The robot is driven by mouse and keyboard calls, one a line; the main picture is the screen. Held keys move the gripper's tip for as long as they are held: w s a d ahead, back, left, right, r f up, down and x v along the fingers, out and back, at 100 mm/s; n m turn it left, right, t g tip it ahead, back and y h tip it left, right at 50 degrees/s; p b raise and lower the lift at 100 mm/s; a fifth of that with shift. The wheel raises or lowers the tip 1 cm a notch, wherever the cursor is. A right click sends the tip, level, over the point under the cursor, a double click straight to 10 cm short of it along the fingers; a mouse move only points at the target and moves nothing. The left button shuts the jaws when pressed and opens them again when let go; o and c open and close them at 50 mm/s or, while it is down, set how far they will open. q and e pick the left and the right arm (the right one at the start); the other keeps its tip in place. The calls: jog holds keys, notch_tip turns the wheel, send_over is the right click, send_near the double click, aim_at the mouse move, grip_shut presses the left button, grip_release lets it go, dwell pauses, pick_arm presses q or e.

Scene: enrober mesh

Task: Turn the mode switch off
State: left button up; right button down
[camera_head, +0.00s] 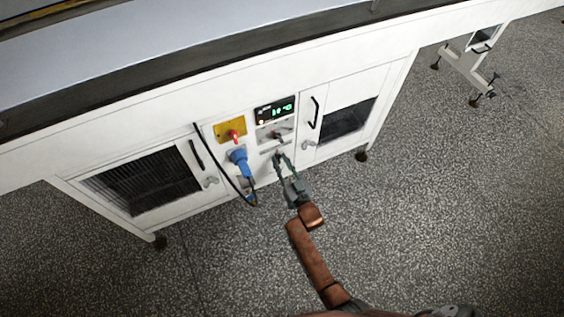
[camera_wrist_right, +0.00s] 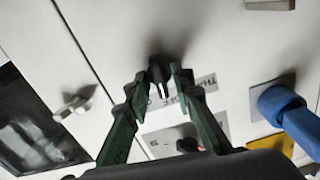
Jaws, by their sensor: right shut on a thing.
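My right gripper (camera_head: 281,156) reaches up from below to the white front of the machine, under the display. In the right wrist view, the gripper (camera_wrist_right: 160,75) is shut on a small black switch knob (camera_wrist_right: 157,66), with one green finger on each side of it. The knob's exact angle cannot be told. A second dark knob with some red (camera_wrist_right: 187,144) sits on a grey plate nearby; it also shows in the head view (camera_head: 277,134). My left gripper is not in view.
A display with green digits (camera_head: 275,110) is above the knobs. Left of them are a red switch on a yellow plate (camera_head: 230,130) and a blue plug (camera_head: 239,158) with a hanging black cable (camera_head: 222,172). Cabinet doors with handles flank the panel. The speckled floor (camera_head: 420,220) in front is clear.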

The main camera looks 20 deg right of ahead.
jog(key=shift+f+n, duration=0.1)
jog(key=shift+n, duration=0.4)
jog(key=c, duration=2)
grip_release()
jog(key=shift+c, duration=0.2)
jog(key=s, duration=0.7)
jog(key=shift+s, duration=0.25)
jog(key=shift+d, duration=0.15)
